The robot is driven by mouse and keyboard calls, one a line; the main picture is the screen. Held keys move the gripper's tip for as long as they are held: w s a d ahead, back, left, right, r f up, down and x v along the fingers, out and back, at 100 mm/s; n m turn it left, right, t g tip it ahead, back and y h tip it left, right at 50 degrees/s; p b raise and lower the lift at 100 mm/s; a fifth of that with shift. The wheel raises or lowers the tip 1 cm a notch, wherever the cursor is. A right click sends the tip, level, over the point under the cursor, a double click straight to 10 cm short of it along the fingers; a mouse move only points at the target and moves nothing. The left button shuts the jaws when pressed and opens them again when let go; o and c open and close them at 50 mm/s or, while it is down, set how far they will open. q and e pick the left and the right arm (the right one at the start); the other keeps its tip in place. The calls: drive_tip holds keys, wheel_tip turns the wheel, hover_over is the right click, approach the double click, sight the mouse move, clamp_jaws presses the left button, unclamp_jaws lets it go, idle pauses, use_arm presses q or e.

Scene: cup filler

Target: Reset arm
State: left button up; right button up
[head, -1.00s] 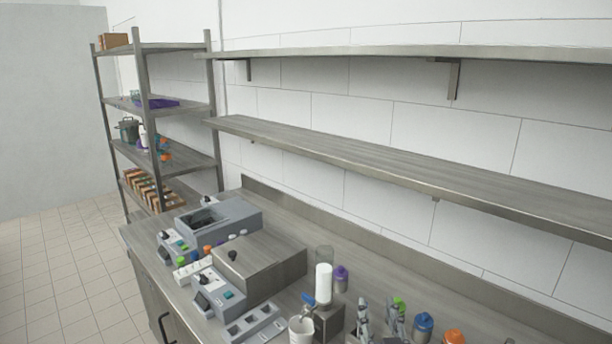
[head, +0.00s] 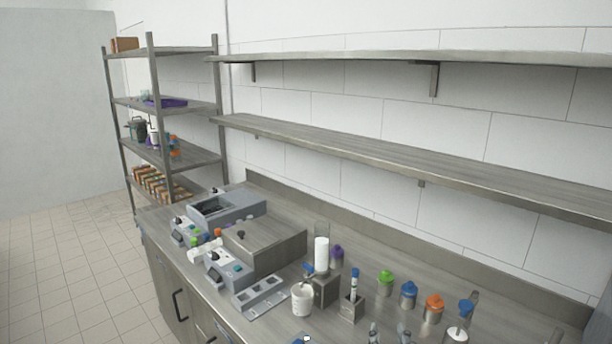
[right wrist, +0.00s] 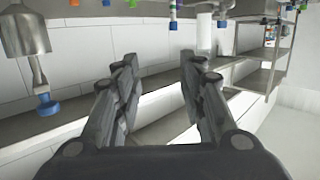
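My right gripper (head: 389,333) shows only as grey fingertips at the bottom edge of the head view, over the front of the bench. In the right wrist view the right gripper (right wrist: 158,85) is open, its two dark fingers well apart with nothing between them. That view is upside down, with the wall and shelves behind the fingers. My left gripper is not in view.
The bench (head: 340,250) holds a white cup (head: 302,300), a tube rack (head: 351,306), grey machines (head: 265,245) and jars with green, blue and orange lids (head: 433,302). Wall shelves (head: 380,155) run above. A shelving rack (head: 165,150) stands at the back left.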

drive_tip(key=s+d+f+n+g, duration=0.1)
drive_tip(key=s+f+g, duration=0.35)
drive_tip(key=s, duration=0.55)
drive_tip(key=s+d+f+n+g+y, duration=0.1)
drive_tip(key=s+f+g, duration=0.4)
drive_tip(key=s, duration=0.5)
drive_tip(key=s+d+f+g, duration=0.25)
drive_tip(key=s+f, duration=0.35)
drive_tip(key=s, duration=0.4)
wheel_tip(320, 180, down, 32)
drive_tip(key=s+a+g+b, duration=0.1)
drive_tip(key=s+g+b, duration=0.1)
drive_tip(key=b, duration=0.4)
use_arm(q)
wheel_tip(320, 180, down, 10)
drive_tip(key=b, duration=0.4)
use_arm(e)
drive_tip(key=s+d+f+g, duration=0.1)
drive_tip(key=s+d+f, duration=0.2)
drive_tip(key=s+f, duration=1.4)
wheel_tip(320, 180, down, 3)
drive_tip(key=shift+f+n, duration=0.15)
drive_tip(key=shift+n, duration=0.25)
